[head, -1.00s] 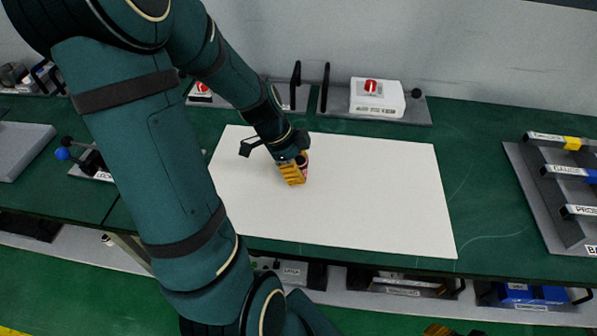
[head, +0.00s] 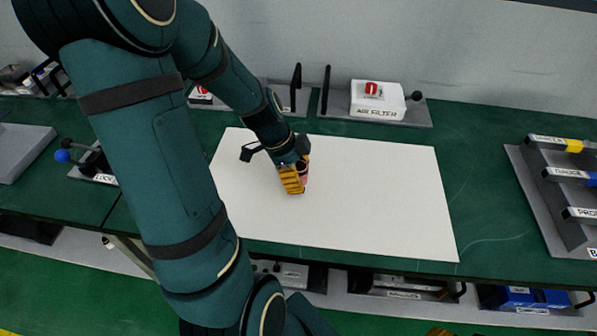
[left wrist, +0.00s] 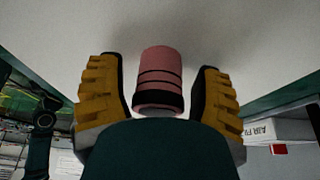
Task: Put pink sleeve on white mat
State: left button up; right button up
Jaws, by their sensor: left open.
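The white mat (head: 370,195) lies flat on the green table in the head view. The pink sleeve (left wrist: 162,68), with dark bands, is between the two yellow fingers of my left gripper (left wrist: 160,90) in the left wrist view. A gap shows on each side of it, so the gripper is open around it. In the head view my left gripper (head: 293,178) is over the left-middle part of the mat, and its fingers mostly hide the sleeve. The sleeve appears to stand on the mat, but its contact is hidden. A sliver of my right gripper (head: 438,332) shows at the bottom edge.
A white air filter box (head: 377,99) with a red knob stands behind the mat. A grey rack (head: 545,205) with labelled handles is at the right. A blue-knobbed lever (head: 64,156) is at the left. The mat's right half is clear.

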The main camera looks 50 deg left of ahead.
pick_arm(q)
jog(key=p+v, duration=0.2)
jog(key=v, duration=1)
dwell(0.3)
